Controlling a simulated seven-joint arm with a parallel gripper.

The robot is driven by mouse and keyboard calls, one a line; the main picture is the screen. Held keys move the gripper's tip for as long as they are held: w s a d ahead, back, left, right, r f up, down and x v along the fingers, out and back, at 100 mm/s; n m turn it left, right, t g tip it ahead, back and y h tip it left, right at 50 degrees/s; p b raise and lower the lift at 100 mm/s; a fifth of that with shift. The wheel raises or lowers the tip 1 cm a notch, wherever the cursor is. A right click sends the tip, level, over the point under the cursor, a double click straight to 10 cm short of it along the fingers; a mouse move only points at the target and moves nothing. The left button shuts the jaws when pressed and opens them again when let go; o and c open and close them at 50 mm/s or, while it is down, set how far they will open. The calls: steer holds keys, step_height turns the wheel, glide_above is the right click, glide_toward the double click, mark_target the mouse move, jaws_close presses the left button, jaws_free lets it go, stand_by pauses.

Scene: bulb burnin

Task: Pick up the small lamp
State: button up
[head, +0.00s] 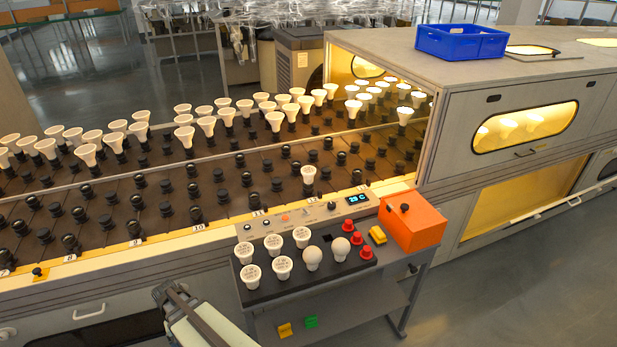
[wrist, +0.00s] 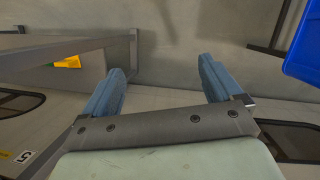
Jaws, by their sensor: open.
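Two small round white lamps (head: 313,257) (head: 340,248) stand side by side on the dark top of a small grey cart (head: 300,281). Several wider, flat-faced white lamps (head: 251,274) with print on them stand to their left and behind. Another small white lamp (head: 309,173) stands alone near the conveyor's front edge; I cannot tell which lamp the task means. My gripper (head: 172,292) is at the lower left of the cart, apart from the lamps. In the wrist view its two blue fingers (wrist: 162,72) are spread with nothing between them; no lamp shows there.
Red knobs (head: 356,239), a yellow block (head: 377,235) and an orange box (head: 411,222) are on the cart's right. Behind it runs a conveyor of dark sockets (head: 190,190), with a control panel (head: 318,211). A blue crate (head: 461,42) sits on the oven (head: 500,110).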

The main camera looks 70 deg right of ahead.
steer(key=w+d+r+m+t+h, duration=0.1)
steer(key=w+d+r+m+t, duration=0.2)
steer(key=d+r, duration=0.85)
steer(key=w+d+r+m, duration=0.3)
steer(key=w+d+r, duration=0.2)
steer(key=d+r, duration=0.7)
steer(key=m+h, duration=0.5)
steer(key=m, duration=0.3)
glide_toward(308, 170)
steer(key=shift+g, duration=0.4)
steer(key=x, duration=0.2)
steer(key=w+x, duration=0.1)
steer(key=x, duration=0.4)
steer(key=shift+w+f, duration=0.1)
steer(key=shift+w, duration=0.05)
steer(key=shift+s+x, duration=0.15)
steer(key=shift+x, duration=1.15)
steer(key=shift+s+x, duration=0.2)
steer(key=shift+x, duration=1.15)
steer(key=shift+c, duration=0.2)
steer(key=c, duration=1)
